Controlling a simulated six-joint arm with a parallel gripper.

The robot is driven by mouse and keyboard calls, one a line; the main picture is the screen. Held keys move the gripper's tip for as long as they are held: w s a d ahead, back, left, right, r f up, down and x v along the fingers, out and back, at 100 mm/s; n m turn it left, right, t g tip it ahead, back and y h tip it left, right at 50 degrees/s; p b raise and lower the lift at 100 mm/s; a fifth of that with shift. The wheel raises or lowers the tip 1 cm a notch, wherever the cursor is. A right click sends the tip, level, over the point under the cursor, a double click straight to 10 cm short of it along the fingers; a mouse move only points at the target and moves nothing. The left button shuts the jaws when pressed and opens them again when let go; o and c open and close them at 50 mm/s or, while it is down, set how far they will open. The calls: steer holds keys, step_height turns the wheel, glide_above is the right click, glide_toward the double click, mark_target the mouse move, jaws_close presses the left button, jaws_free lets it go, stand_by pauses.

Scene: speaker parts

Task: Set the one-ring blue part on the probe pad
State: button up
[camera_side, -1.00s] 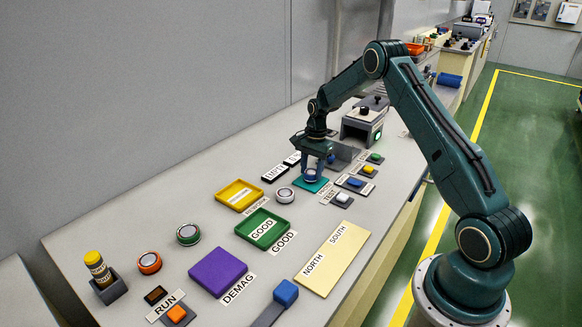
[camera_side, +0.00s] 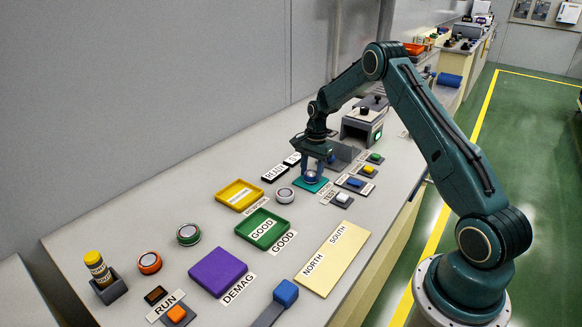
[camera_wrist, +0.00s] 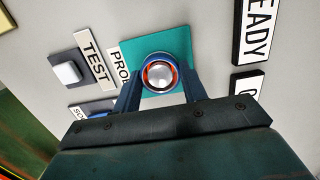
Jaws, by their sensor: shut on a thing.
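My gripper (camera_side: 312,176) is shut on the blue part (camera_wrist: 148,59), with one finger on each side of it. In the wrist view the part has a blue rim, an orange-red ring and a silver middle. In the side view the part is low at the probe pad (camera_side: 323,184), partly hidden by the fingers. I cannot tell whether its underside touches the pad. The "PROBE" label is partly covered by a finger in the wrist view.
A grey round part (camera_side: 284,195) stands left of the pad. A test button (camera_side: 342,198) is in front, and a grey machine (camera_side: 362,125) stands behind. Yellow (camera_side: 239,195) and green (camera_side: 263,229) trays lie further left, with orange (camera_side: 149,263) and green (camera_side: 188,234) round parts beyond.

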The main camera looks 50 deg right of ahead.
steer(key=o, duration=1.2)
steer(key=shift+o, duration=0.2)
steer(key=shift+f, duration=0.1)
step_height(320, 180, up, 14)
steer(key=d, duration=0.1)
steer(key=shift+d, duration=0.3)
steer(key=shift+f, duration=0.1)
